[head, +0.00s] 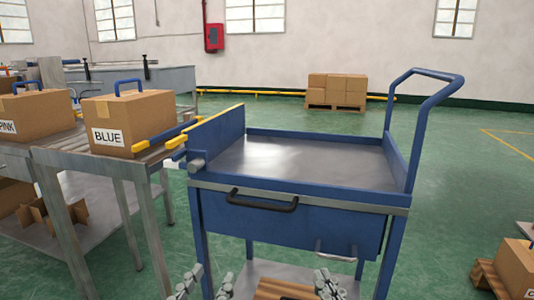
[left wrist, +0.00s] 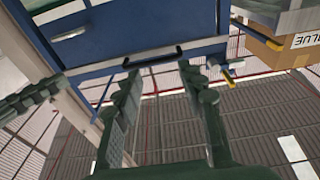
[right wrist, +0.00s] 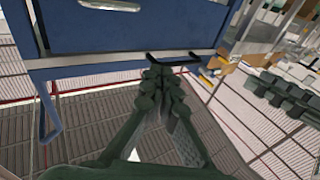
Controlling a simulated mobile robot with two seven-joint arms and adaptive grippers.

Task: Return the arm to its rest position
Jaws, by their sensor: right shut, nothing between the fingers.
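My left gripper (head: 207,287) is low in the head view, in front of the blue cart. In the left wrist view its two fingers (left wrist: 162,80) stand apart with nothing between them. My right gripper (head: 326,285) is further right at the bottom edge of the head view. In the right wrist view its fingertips (right wrist: 160,80) are together and hold nothing. Each wrist view shows the other gripper at its side. Most of both arms is outside the head view.
The blue cart (head: 285,216) has an empty top tray, a black front handle (head: 262,201) and a tall push bar (head: 425,85). Left of it, a roller conveyor (head: 95,160) carries boxes labelled BLUE (head: 128,122) and PINK (head: 35,115). Another box (head: 518,268) sits lower right. Open green floor lies beyond.

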